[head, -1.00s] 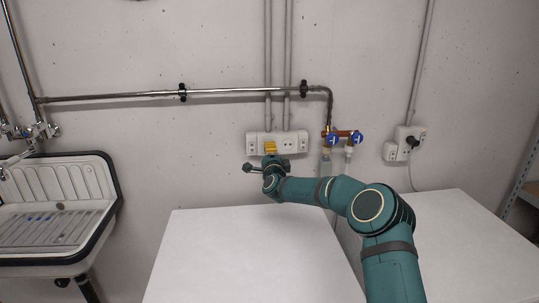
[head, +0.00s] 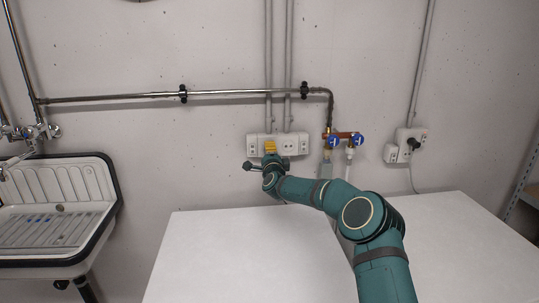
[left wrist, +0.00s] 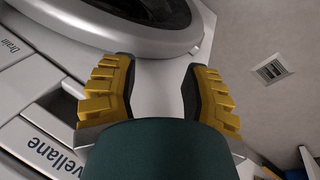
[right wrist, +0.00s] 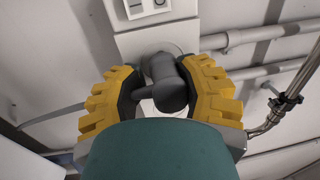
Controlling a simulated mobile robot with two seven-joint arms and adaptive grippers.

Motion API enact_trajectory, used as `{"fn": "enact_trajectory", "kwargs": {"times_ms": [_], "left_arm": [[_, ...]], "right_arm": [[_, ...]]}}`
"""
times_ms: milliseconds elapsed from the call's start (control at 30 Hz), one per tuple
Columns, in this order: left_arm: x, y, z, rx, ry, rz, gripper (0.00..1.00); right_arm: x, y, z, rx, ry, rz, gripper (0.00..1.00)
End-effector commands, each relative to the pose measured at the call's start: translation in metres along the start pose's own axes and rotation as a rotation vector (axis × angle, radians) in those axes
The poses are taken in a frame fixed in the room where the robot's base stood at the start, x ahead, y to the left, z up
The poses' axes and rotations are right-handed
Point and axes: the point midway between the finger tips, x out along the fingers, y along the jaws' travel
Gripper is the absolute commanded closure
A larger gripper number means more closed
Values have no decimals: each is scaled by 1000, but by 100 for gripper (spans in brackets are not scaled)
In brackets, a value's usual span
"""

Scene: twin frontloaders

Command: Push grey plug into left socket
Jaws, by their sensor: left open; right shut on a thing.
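My right gripper (head: 270,147) is at the white wall socket strip (head: 303,140), in front of its left part. In the right wrist view, my right gripper (right wrist: 168,95) has its yellow fingers shut on the grey plug (right wrist: 166,82). The plug lies against or just before the round left socket (right wrist: 150,47), which it and the fingers mostly hide. I cannot tell how deep the plug is in. My left gripper (left wrist: 157,90) is open and empty in the left wrist view, in front of a white appliance front (left wrist: 158,75). The left arm is not in the head view.
A white worktop (head: 240,255) lies below the strip. Blue-handled valves (head: 343,139) and pipes are right of it. Another socket with a black plug (head: 413,143) is farther right. A sink (head: 60,205) stands at the left.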

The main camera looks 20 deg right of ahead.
Motion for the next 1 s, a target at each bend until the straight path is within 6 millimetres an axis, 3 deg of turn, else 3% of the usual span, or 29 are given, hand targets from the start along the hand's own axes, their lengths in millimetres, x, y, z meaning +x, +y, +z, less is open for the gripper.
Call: {"fn": "enact_trajectory", "kwargs": {"times_ms": [433,467,567,1000], "left_arm": [[2,-1,0,0,0,0,53],[2,-1,0,0,0,0,53],[2,-1,0,0,0,0,53],[2,-1,0,0,0,0,53]], "right_arm": [[10,1,0,0,0,-1,100],[10,1,0,0,0,-1,56],[10,1,0,0,0,-1,21],[6,1,0,0,-1,0,20]]}}
